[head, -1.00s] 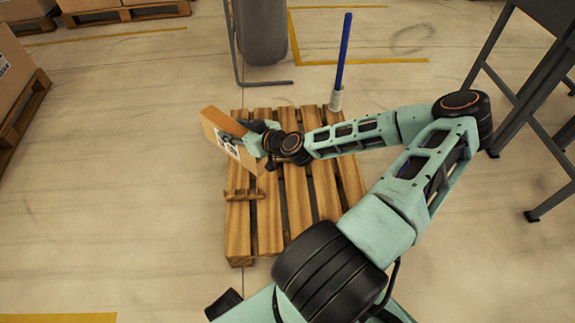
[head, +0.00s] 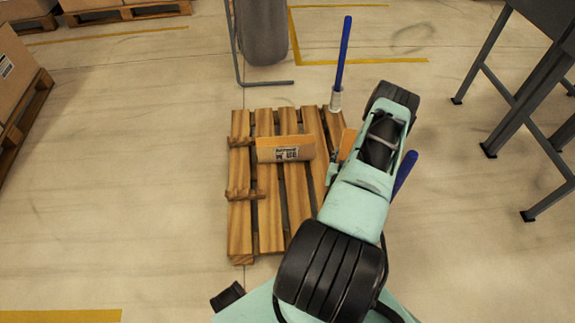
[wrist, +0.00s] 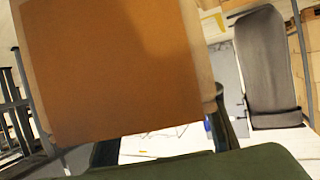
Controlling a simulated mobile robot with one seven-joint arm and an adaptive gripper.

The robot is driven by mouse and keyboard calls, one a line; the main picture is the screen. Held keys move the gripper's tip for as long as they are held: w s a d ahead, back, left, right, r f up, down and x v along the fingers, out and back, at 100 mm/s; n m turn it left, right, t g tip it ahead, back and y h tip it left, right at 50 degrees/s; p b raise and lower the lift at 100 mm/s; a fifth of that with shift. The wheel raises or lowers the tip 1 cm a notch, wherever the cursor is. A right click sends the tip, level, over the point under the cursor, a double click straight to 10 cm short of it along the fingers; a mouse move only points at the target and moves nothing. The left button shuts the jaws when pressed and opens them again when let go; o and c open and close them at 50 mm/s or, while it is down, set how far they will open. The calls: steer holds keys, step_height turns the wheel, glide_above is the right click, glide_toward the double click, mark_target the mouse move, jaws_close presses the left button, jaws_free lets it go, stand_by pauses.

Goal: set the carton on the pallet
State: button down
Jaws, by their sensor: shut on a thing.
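The wooden pallet (head: 240,215) lies on the floor in the middle of the head view. A brown carton with a white label (head: 285,149) appears to rest on its slats, towards the back. My gripper is mostly hidden behind my arm in the head view. A patch of another brown carton (head: 347,143) shows there beside the arm, over the pallet's right side. In the wrist view my gripper (wrist: 165,145) is shut on this carton (wrist: 115,65), whose plain face fills the upper left. Whether the held carton touches the pallet is hidden.
A blue post (head: 343,55) stands at the pallet's back right corner, and another blue post (head: 405,172) shows right of my arm. A dark-legged table (head: 520,95) is at right. The floor left of the pallet is clear.

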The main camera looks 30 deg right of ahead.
steer(key=shift+s+d+r, duration=0.2)
steer(key=shift+d+r, duration=0.15)
steer(key=shift+d, duration=0.15)
steer(key=shift+s+d+r, duration=0.2)
steer(key=shift+d+r, duration=0.15)
steer(key=shift+d, duration=0.1)
steer(key=w+a+f+b, duration=0.2)
steer(key=w+f+b, duration=0.5)
steer(key=w+f, duration=0.5)
steer(key=shift+w+a+f+b, duration=0.2)
steer(key=shift+w+f+b, duration=0.2)
steer(key=shift+w, duration=0.3)
steer(key=c, duration=1.1)
jaws_free()
steer(key=shift+f, duration=0.15)
steer(key=shift+c, duration=0.2)
